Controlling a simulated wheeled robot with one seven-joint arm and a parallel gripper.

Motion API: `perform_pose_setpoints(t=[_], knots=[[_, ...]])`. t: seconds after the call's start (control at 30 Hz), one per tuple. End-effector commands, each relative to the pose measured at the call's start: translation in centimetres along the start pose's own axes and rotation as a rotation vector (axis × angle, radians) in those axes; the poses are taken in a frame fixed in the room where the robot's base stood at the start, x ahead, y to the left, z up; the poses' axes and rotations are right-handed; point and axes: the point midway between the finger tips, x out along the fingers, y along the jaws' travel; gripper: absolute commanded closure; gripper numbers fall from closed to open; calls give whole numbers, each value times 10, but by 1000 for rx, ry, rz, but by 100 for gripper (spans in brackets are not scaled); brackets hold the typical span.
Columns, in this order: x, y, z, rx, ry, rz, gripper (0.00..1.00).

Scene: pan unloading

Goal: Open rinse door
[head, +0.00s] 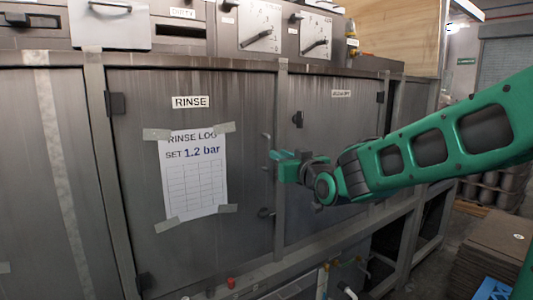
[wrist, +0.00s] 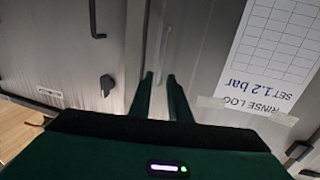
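The rinse door (head: 130,190) is a grey metal panel with a RINSE label (head: 190,102) and a taped log sheet (head: 194,175). It looks shut, flush with its frame. A thin upright bar handle (head: 266,150) stands at its right edge. My gripper (head: 277,158) is at that edge, beside the handle. In the wrist view, which is upside down, my gripper (wrist: 160,76) has its two fingers apart, with the handle (wrist: 163,48) at or just beyond the tips. I cannot tell whether the fingers touch it. The handle is partly hidden by the gripper.
A second door (head: 335,120) with its own dark latch (head: 298,119) lies to the right. Dial knobs (head: 257,41) sit above. Pipes and valves (head: 325,280) are below. Stacked brown sheets (head: 490,255) stand on the floor at right.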

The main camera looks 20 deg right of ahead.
Motion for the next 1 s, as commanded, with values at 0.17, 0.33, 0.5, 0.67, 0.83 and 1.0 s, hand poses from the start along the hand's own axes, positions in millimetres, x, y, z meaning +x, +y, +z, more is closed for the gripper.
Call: perform_pose_setpoints(t=[0.17, 0.33, 0.5, 0.67, 0.83, 1.0], knots=[[31, 0, 2, 0, -3, 0, 83], [59, 0, 2, 0, -3, 0, 83], [78, 0, 1, 1, -2, 0, 83], [87, 1, 1, 0, -3, 1, 83], [89, 1, 1, 0, -2, 2, 83], [88, 1, 1, 0, -2, 2, 93]])
